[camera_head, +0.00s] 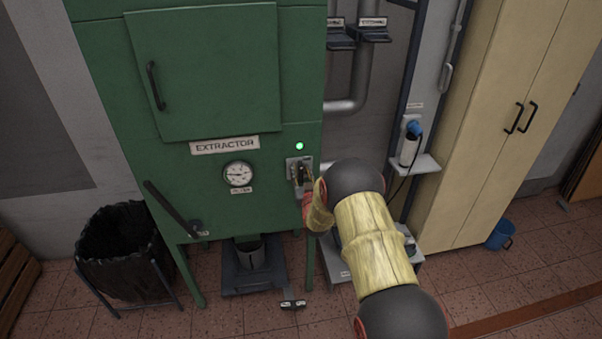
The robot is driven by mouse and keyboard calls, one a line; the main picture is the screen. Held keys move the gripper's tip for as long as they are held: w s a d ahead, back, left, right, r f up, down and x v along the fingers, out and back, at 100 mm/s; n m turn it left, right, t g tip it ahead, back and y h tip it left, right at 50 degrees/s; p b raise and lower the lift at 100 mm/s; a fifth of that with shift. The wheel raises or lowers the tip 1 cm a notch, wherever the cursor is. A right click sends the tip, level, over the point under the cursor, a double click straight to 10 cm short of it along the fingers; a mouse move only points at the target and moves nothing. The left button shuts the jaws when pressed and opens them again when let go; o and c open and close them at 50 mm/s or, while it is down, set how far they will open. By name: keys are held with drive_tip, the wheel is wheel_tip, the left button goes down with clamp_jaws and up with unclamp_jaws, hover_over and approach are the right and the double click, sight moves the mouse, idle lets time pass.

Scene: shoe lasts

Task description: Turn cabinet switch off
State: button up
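The green extractor cabinet (220,90) stands left of centre with an "EXTRACTOR" label on its front. Its switch (299,165) sits on a small grey plate at the cabinet's right side, partly hidden by my gripper. A green lamp (299,146) just above the switch is lit. My gripper (303,180) is at the switch, at the end of my yellow-sleeved arm. Its fingers are small, dark and partly covered by the wrist, so I cannot tell whether they are open, or whether they touch the switch.
A round gauge (238,174) and a dark lever (172,208) are left of the switch. A bin with a black bag (118,245) stands at left. A small shelf (426,164) and a cream cupboard (505,110) are at right. A blue bucket (499,236) is on the floor.

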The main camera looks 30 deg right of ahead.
drive_tip(key=shift+c, duration=0.5)
clamp_jaws()
drive_tip(key=m+b, duration=0.1)
drive_tip(key=m, duration=0.1)
drive_tip(key=m+b, duration=0.1)
drive_tip(key=b, duration=0.1)
drive_tip(key=shift+d+f+m+b, duration=0.1)
drive_tip(key=shift+f+m+b, duration=0.1)
drive_tip(key=shift+m+b, duration=0.15)
drive_tip(key=m+b, duration=0.3)
drive_tip(key=m, duration=0.2)
drive_tip(key=shift+d+m+b, duration=0.15)
drive_tip(key=shift+m+b, duration=0.1)
drive_tip(key=shift+b, duration=0.15)
drive_tip(key=m+b, duration=0.1)
drive_tip(key=m, duration=0.1)
drive_tip(key=m+b, duration=0.1)
drive_tip(key=m, duration=0.1)
drive_tip(key=shift+s+d+f+m+b, duration=0.1)
drive_tip(key=shift+f+m+b, duration=0.05)
drive_tip(key=shift+m+b, duration=0.15)
drive_tip(key=shift+f+m+b, duration=0.1)
drive_tip(key=shift+m+b, duration=0.85)
drive_tip(key=shift+m, duration=1.15)
